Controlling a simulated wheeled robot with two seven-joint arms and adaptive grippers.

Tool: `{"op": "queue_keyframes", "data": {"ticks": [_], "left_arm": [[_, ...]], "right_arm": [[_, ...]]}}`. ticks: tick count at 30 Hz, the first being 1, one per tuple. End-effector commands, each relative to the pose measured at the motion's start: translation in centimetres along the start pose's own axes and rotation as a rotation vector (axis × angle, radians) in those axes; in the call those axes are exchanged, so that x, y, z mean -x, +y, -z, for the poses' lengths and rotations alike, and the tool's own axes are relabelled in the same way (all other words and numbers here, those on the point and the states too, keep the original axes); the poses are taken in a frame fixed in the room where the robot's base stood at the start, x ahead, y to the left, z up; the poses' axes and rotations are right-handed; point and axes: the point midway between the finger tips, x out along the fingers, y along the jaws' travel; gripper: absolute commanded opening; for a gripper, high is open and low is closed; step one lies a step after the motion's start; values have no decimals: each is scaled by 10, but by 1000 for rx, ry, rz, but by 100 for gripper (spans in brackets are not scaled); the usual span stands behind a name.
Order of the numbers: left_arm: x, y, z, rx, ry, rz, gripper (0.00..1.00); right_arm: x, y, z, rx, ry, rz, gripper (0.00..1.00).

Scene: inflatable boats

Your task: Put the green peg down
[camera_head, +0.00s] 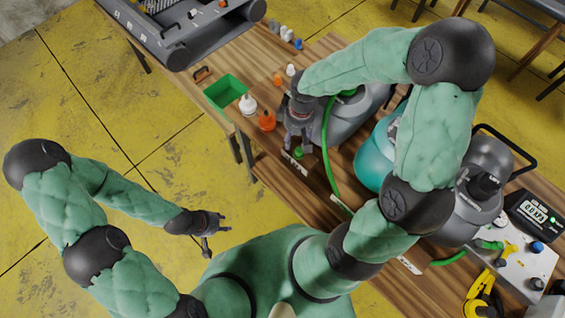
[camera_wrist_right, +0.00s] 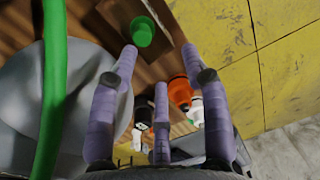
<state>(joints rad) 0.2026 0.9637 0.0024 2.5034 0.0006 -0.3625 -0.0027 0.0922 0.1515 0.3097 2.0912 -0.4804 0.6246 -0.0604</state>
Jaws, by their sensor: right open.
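The green peg (camera_head: 298,153) stands on the wooden table just below my right gripper (camera_head: 299,138) in the head view. In the right wrist view the green peg (camera_wrist_right: 142,33) shows beyond the fingertips, nearer the left one. My right gripper (camera_wrist_right: 160,62) is open, with its fingers spread and nothing between them; it looks apart from the peg. My left gripper (camera_head: 216,228) hangs over the yellow floor, away from the table, with no object visible in it; its finger opening is too small to judge.
An orange bottle (camera_head: 267,121) and a white bottle (camera_head: 248,105) stand left of my right gripper, near a green tray (camera_head: 234,86). A green hose (camera_head: 326,150) and a grey rounded vessel (camera_head: 350,122) are close on its right. A meter (camera_head: 533,214) stands far right.

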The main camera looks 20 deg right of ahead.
Motion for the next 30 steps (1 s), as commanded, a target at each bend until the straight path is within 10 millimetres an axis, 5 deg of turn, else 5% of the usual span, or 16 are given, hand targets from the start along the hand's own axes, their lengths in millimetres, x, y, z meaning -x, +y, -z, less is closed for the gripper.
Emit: {"op": "queue_keyframes", "data": {"ticks": [6,15,21,30], "left_arm": [[0,0,0,0,0,0,40],[0,0,0,0,0,0,40],[0,0,0,0,0,0,40],[0,0,0,0,0,0,40]], "right_arm": [[-84,-56,-2,-124,30,168,47],[-172,-116,-31,-387,55,282,47],[-206,-133,-55,-521,57,279,47],[-216,-138,-64,-569,61,266,47]]}}
